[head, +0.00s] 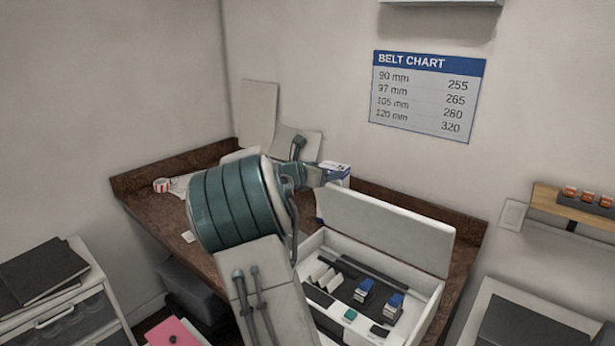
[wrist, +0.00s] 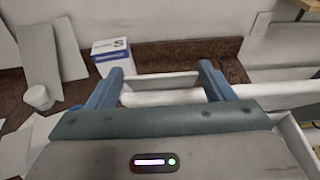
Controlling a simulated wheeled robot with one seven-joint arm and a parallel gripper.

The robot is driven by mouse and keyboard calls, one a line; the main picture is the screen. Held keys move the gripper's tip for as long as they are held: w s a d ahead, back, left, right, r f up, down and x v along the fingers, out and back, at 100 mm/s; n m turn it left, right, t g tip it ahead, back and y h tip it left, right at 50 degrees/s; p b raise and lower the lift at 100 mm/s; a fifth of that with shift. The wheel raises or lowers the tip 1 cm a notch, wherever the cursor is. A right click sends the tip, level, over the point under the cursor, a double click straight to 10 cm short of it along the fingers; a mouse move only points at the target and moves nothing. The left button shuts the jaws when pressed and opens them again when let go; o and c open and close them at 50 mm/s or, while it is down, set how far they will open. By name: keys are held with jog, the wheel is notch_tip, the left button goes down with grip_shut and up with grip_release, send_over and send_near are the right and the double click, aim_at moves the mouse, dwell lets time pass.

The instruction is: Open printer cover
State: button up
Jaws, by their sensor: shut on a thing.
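The printer (head: 433,318) is a white open-topped box on the brown bench. Its white cover (head: 385,232) stands raised along the back edge, and the inside is exposed. My gripper (head: 318,176) is at the cover's upper left end, partly hidden behind my own arm. In the wrist view my gripper's two blue fingers (wrist: 162,74) are shut on the white cover (wrist: 165,97), which shows as a pale strip between and below their tips. The exact contact is hard to make out.
Inside the printer are blue-topped cartridges (head: 365,290), a dark rail and small blocks. A blue-and-white carton (wrist: 112,55) stands behind the gripper. A white cup (wrist: 38,97) and pale panels (wrist: 40,50) are at left. The brown bench (head: 150,195) has bare room at left.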

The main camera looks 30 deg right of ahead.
jog(key=shift+w+d+r+y+p, duration=0.15)
jog(key=shift+w+d+r+p, duration=0.1)
jog(key=shift+d+r, duration=0.25)
jog(key=shift+w+d+r+y+p, duration=0.1)
jog(key=shift+d+r+y+p, duration=0.1)
jog(key=shift+d+r, duration=0.3)
jog(key=shift+w+d+y+p, duration=0.25)
jog(key=shift+d+y+p, duration=0.15)
jog(key=shift+d, duration=0.55)
jog(key=o, duration=1.3)
jog(key=shift+o, duration=0.5)
jog(key=shift+s+a, duration=0.1)
jog(key=shift+a, duration=0.05)
jog(key=shift+f, duration=0.2)
jog(key=shift+a+r, duration=0.1)
jog(key=shift+a, duration=0.15)
jog(key=b+v, duration=0.4)
jog(key=v, duration=0.9)
jog(key=shift+a, duration=0.2)
jog(key=shift+r, duration=0.15)
